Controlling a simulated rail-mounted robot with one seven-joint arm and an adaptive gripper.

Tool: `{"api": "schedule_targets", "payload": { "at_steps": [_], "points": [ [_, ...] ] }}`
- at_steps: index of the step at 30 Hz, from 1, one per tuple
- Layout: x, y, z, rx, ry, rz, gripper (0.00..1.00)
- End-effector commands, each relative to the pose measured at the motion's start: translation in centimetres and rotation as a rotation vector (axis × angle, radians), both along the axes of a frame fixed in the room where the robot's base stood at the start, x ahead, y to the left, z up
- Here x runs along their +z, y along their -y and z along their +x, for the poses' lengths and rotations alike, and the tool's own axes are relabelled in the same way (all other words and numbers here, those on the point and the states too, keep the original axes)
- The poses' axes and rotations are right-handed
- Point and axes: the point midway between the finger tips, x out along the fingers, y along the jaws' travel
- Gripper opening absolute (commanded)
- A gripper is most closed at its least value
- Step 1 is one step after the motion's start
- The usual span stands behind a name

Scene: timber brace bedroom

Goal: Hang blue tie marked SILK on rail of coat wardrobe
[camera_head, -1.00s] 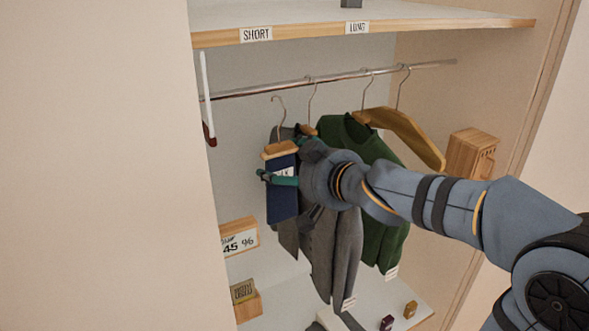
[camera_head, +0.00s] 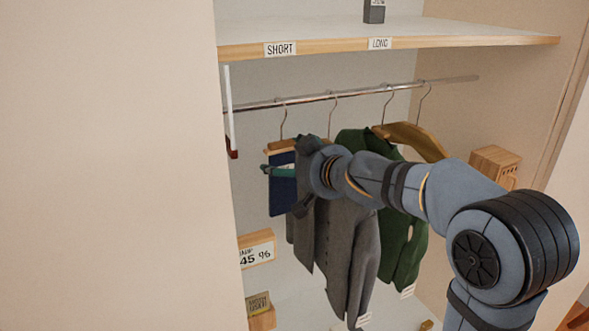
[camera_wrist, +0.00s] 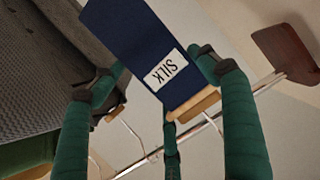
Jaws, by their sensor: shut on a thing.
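The blue tie (camera_head: 283,196) hangs from a small wooden hanger in front of the grey coat at the left of the clothes. Its white SILK label shows in the wrist view, where the tie (camera_wrist: 125,35) lies between green fingers. My gripper (camera_head: 275,170) is shut on the tie; the wrist view shows its fingers (camera_wrist: 150,72) on both sides. The hanger's hook (camera_head: 283,118) reaches up to the metal rail (camera_head: 310,99) and overlaps it in the picture. I cannot tell whether the hook rests on the rail.
A grey coat (camera_head: 340,245), a green sweater (camera_head: 400,250) and an empty wooden hanger (camera_head: 418,140) hang to the right. A white bracket with a dark red end (camera_head: 232,152) is at left. The shelf above carries SHORT (camera_head: 280,49) and LONG (camera_head: 380,43) labels.

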Motion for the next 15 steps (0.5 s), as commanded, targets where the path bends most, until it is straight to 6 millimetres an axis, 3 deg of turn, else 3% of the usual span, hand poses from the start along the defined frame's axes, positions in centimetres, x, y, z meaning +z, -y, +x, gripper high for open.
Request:
{"api": "schedule_targets", "payload": {
  "at_steps": [15],
  "points": [
    [0.0, -1.9, 4.2, 0.0, 0.0, 0.0, 0.38]
  ]
}}
